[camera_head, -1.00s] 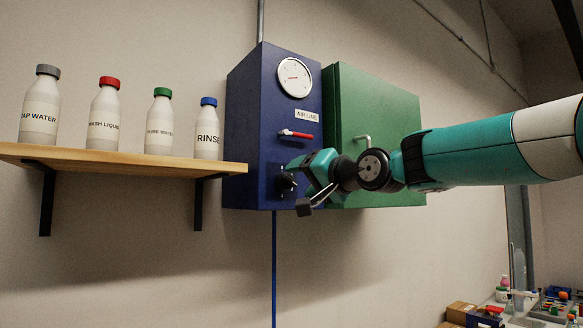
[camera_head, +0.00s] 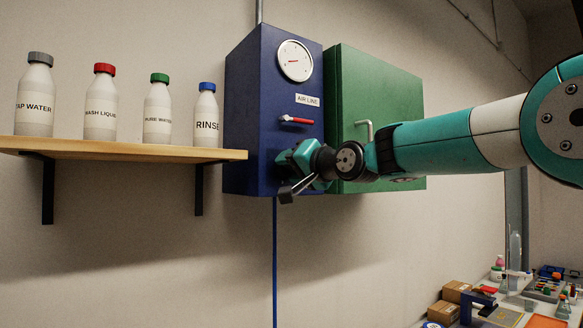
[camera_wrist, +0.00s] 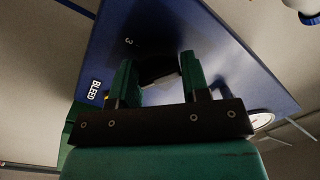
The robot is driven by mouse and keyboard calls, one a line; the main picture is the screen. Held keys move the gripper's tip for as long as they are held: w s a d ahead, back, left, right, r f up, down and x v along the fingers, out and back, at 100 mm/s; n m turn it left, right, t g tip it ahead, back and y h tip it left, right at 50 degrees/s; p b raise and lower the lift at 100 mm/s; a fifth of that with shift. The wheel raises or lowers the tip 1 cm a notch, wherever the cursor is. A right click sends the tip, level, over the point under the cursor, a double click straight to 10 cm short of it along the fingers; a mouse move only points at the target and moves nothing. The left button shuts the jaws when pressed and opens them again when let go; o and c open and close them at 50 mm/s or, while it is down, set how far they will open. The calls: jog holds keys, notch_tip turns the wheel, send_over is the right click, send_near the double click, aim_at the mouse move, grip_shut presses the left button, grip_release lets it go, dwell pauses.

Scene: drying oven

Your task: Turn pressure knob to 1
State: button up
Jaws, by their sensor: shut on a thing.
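The blue air-line box (camera_head: 245,110) hangs on the wall beside the shelf. It has a pressure gauge (camera_head: 295,61), an "AIR LINE" label and a red-handled lever (camera_head: 297,121). My gripper (camera_head: 285,170) is at the lower front of this box and hides the knob in the head view. In the wrist view my gripper's two green fingers (camera_wrist: 159,78) are shut on the dark pressure knob (camera_wrist: 158,66), one on each side. A "3" mark shows on the panel beside the knob. The knob's pointer and its setting cannot be read.
A green cabinet (camera_head: 375,100) with a metal handle (camera_head: 364,132) adjoins the box on the right, behind my arm. A wooden shelf (camera_head: 120,149) with several bottles is at left. A "BLEED" label (camera_wrist: 96,89) is near the gripper.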

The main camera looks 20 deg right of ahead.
jog(key=shift+f+n+b, duration=0.15)
jog(key=shift+n+b, duration=0.15)
jog(key=shift+b, duration=0.1)
jog(key=shift+f+n+b, duration=0.1)
jog(key=shift+n+b, duration=0.4)
jog(key=shift+b, duration=0.05)
jog(key=n+b, duration=0.2)
jog(key=n, duration=0.1)
jog(key=shift+b, duration=0.4)
jog(key=n+b, duration=0.2)
jog(key=n, duration=0.2)
jog(key=shift+a+g+h, duration=0.1)
jog(key=shift+g+h, duration=0.2)
jog(key=shift+h, duration=0.1)
jog(key=shift+r+n+b, duration=0.2)
jog(key=shift+n+b, duration=0.5)
jog(key=shift+n, duration=0.6)
jog(key=shift+r, duration=0.1)
jog(key=o, duration=0.9)
